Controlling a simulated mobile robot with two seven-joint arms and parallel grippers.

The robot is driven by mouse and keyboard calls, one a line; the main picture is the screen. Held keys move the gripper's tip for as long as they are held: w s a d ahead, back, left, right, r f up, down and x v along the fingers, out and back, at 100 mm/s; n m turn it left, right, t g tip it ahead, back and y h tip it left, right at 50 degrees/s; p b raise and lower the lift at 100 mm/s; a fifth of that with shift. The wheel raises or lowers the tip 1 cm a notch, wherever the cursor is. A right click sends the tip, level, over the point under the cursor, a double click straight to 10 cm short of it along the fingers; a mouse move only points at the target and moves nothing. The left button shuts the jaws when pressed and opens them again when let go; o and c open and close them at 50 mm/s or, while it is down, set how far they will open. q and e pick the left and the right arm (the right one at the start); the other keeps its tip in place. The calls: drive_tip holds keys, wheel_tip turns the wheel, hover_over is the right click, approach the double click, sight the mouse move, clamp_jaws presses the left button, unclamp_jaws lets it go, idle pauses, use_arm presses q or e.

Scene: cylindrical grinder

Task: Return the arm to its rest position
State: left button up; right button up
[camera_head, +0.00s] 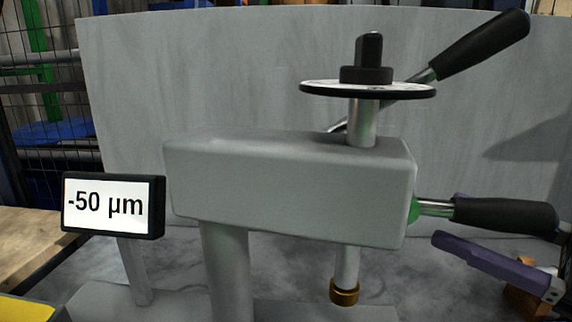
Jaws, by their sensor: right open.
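My right gripper (455,222) is at the lower right, with purple fingers spread apart. One finger lies below the black lower lever handle (505,216). Only a small part of the other shows above and behind that handle. The fingers look apart from the handle, with nothing held between them, though contact behind it is hidden. The lever joins the right side of the grey grinder head (285,185) at a green hub. My left gripper is not in view.
A second black-handled lever (480,47) rises at the upper right. A round dial (325,88) with a black knob tops the head; a brass-tipped spindle (344,292) hangs below. A display (113,205) reads -50 µm. A grey panel stands behind.

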drive_tip(key=s+f+m+g+h, duration=0.1)
drive_tip(key=s+f+m+h, duration=0.3)
drive_tip(key=f+m+h, duration=0.6)
drive_tip(key=s+a+f+g+h, duration=0.1)
drive_tip(key=s+g, duration=0.4)
drive_tip(key=s, duration=0.4)
drive_tip(key=s+a+f+g+h, duration=0.15)
drive_tip(key=s+g, duration=0.25)
drive_tip(key=s, duration=0.4)
wheel_tip(320, 180, up, 51)
drive_tip(key=p, duration=5)
drive_tip(key=shift+a+f, duration=0.1)
drive_tip(key=shift+f, duration=0.1)
drive_tip(key=shift+s, duration=0.1)
